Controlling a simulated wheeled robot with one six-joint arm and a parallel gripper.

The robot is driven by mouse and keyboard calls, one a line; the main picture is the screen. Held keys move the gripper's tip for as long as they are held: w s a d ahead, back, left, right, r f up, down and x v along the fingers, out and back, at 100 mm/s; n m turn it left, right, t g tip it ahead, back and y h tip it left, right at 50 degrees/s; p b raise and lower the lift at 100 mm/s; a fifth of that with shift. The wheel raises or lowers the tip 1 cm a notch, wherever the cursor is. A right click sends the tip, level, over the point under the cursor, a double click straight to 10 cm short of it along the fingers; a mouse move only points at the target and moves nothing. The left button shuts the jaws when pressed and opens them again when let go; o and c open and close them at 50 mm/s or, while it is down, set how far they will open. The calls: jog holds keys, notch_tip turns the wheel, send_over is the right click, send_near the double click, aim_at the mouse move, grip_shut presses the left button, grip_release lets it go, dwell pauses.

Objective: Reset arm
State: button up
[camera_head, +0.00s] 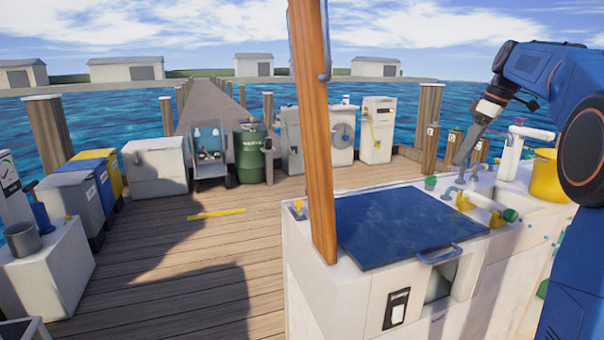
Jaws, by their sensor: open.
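My arm is the blue one at the right edge. It bends over at the top right and its grey end points down and to the left. My gripper (463,163) hangs above the back of the white counter, near the grey and yellow fittings. It is open, and I see nothing held in it. Its fingers are small and dark here, so the gap between them is hard to make out. The dark blue hatch lid (405,226) lies closed or nearly flat on the white cabinet, to the left of my gripper.
A wooden post (316,140) rises at the cabinet's left. Yellow-green pipe fittings (487,206) and a yellow bucket (546,178) stand on the counter at right. The dock planks (185,260) are mostly clear to the left.

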jog(key=s+a+f+m+h, duration=0.1)
jog(key=s+a+f+m, duration=0.2)
jog(key=s+a, duration=0.7)
jog(key=s+a+f+m+t+h, duration=0.1)
jog(key=s+a+f+m, duration=0.2)
jog(key=s+f, duration=0.8)
jog(key=s+a+f+m+t, duration=0.1)
jog(key=s+a+f+m, duration=0.2)
jog(key=s+f, duration=0.8)
jog(key=s+a, duration=0.1)
jog(key=s, duration=0.7)
jog(key=shift+s+f+t+h, duration=0.15)
jog(key=shift+f+t+h, duration=0.15)
jog(key=shift+f+h, duration=0.1)
